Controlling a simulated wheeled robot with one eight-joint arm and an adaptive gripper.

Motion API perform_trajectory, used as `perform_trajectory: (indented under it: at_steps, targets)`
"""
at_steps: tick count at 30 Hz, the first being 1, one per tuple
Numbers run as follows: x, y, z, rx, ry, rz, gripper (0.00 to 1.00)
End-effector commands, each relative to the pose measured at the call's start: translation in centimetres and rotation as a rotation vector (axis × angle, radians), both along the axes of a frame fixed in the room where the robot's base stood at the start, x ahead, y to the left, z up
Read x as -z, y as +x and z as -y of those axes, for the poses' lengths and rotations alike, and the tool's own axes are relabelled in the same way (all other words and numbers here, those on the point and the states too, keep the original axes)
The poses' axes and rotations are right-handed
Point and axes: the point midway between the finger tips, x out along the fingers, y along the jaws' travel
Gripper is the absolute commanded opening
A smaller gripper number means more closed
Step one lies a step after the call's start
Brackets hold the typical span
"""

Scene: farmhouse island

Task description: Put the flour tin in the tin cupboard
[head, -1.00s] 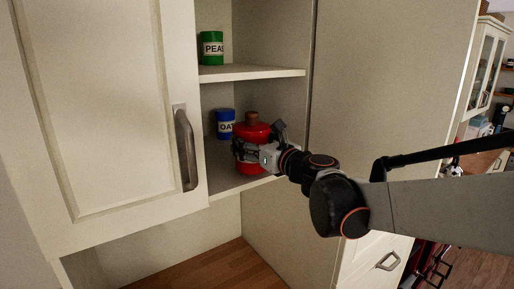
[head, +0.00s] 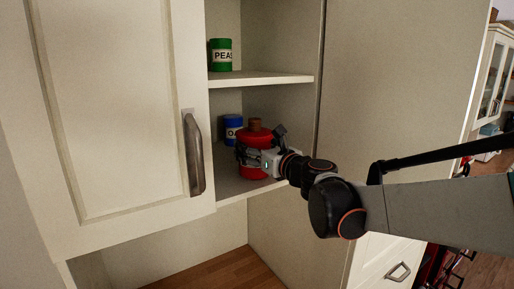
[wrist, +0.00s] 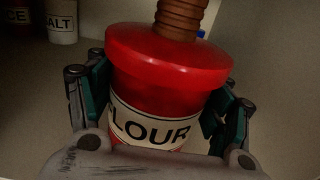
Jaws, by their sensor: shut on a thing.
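The red flour tin (head: 256,140) has a brown ridged knob and is inside the tin cupboard (head: 262,79), at the lower shelf. In the wrist view the flour tin (wrist: 165,70) is upright and its label reads "LOUR", partly cut off. My gripper (head: 258,160) is shut on the tin, one finger on each side of it; the wrist view shows the gripper (wrist: 160,110) close around its body. The tin's base is hidden behind the gripper, so I cannot tell whether it touches the shelf.
A blue oats tin (head: 233,127) stands on the lower shelf, left of the flour tin. A green peas tin (head: 220,56) stands on the upper shelf. A white salt tin (wrist: 61,20) shows in the wrist view. The cupboard door (head: 115,115) is at the left.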

Motion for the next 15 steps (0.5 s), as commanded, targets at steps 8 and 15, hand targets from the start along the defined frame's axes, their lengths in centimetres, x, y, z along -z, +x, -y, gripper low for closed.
perform_trajectory:
  at_steps: [8, 15]
  targets:
    - [0.57, 0.00, 0.00, 0.000, 0.000, 0.000, 0.06]
    - [1.00, 0.00, 0.00, 0.000, 0.000, 0.000, 0.06]
